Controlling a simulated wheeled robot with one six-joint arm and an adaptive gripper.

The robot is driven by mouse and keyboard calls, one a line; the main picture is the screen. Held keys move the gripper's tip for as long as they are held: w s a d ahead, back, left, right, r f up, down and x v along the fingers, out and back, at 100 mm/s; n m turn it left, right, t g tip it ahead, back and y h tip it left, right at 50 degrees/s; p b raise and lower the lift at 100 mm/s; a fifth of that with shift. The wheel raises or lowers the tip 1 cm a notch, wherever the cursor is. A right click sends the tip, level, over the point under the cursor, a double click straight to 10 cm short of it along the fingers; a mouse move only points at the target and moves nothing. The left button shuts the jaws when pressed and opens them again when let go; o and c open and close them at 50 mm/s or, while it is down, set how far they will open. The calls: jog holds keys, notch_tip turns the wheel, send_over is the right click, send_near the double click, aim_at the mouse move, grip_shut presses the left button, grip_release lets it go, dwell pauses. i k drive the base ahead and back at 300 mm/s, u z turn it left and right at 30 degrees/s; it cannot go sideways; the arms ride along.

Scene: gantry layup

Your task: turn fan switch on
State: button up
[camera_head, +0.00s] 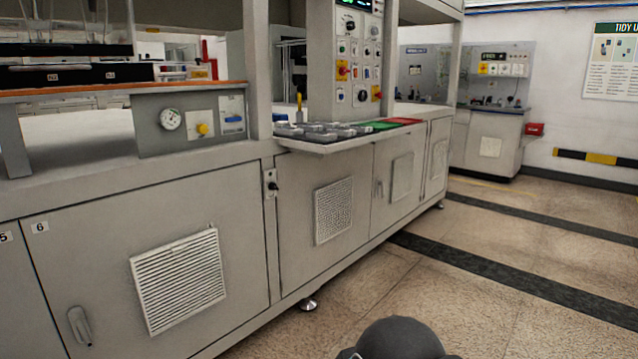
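No label that I can read marks a fan switch. A tall grey control panel (341,72) stands on the bench at upper centre, with several small coloured buttons and knobs. A small plate with a dark knob or key (271,184) is on the cabinet front below it. A grey box (150,128) at left carries a round gauge (170,119), a yellow knob (202,129) and a blue handle or switch (233,120). I cannot tell which of these is the fan switch. My gripper is not in view; a dark rounded part of my arm shows at the bottom edge.
A long grey cabinet with vent grilles (180,281) runs from left to centre. A shelf (325,147) with grey, green and red items juts out from it. A second panel bench (488,138) stands at the back right. The floor (540,300) at right is clear.

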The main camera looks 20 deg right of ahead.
aim_at(272, 186)
jog(key=u, duration=0.1)
jog(key=i, duration=1)
jog(key=u, duration=0.75)
